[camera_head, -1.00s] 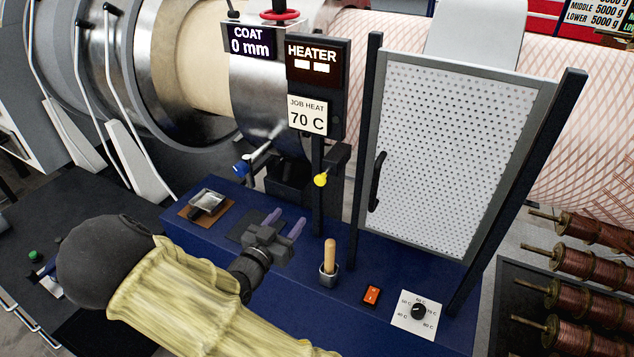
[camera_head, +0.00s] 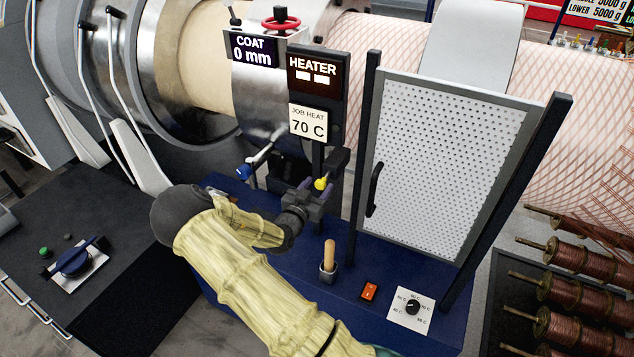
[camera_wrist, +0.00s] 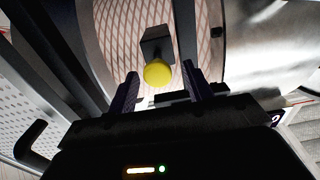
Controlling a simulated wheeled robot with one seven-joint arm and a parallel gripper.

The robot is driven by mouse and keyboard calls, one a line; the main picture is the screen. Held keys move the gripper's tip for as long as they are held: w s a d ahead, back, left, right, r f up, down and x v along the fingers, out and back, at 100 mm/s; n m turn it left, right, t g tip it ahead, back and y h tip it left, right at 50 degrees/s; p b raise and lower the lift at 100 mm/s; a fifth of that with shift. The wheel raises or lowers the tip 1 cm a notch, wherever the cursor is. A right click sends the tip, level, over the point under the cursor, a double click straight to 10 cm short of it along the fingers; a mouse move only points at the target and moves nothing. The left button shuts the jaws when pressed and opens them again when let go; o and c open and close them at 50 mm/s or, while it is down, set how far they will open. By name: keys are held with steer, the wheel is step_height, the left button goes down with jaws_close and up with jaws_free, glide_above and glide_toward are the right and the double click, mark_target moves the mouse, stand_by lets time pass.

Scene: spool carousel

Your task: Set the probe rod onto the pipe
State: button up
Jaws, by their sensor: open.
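A yellow round knob (camera_head: 320,184) sits on a dark block (camera_head: 337,162) beside the heater post. It may be the probe rod's end; I cannot tell for sure. My gripper (camera_head: 314,190) is open, close to the knob. In the wrist view the yellow knob (camera_wrist: 158,73) shows between and beyond the fingertips of my gripper (camera_wrist: 161,75), with no visible grip on it. The dark block (camera_wrist: 156,44) is behind it. The large pipe (camera_head: 400,50), wrapped in reddish crossing strands, lies behind the panel and also fills the wrist view's background (camera_wrist: 120,40).
A perforated guard door (camera_head: 445,165) with a dark handle stands right of the knob. A blue-tipped lever (camera_head: 244,171) is to the left. A wooden-handled tool (camera_head: 329,255) stands in a holder on the blue bench, near an orange switch (camera_head: 369,291) and a dial (camera_head: 412,307). Copper spools (camera_head: 580,290) are at right.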

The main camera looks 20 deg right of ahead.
mark_target(319, 185)
steer(key=shift+s+d+r, duration=0.1)
steer(key=shift+s+d, duration=0.1)
steer(key=shift+w, duration=0.15)
jaws_close()
steer(key=shift+b+x, duration=1.05)
steer(key=shift+b, duration=0.15)
steer(key=shift+w+d, duration=0.15)
steer(key=shift+w, duration=0.05)
steer(key=shift+r, duration=0.1)
steer(key=shift+c, duration=0.5)
jaws_free()
steer(key=shift+d, duration=0.1)
steer(key=shift+o, duration=0.5)
steer(key=shift+w, duration=0.15)
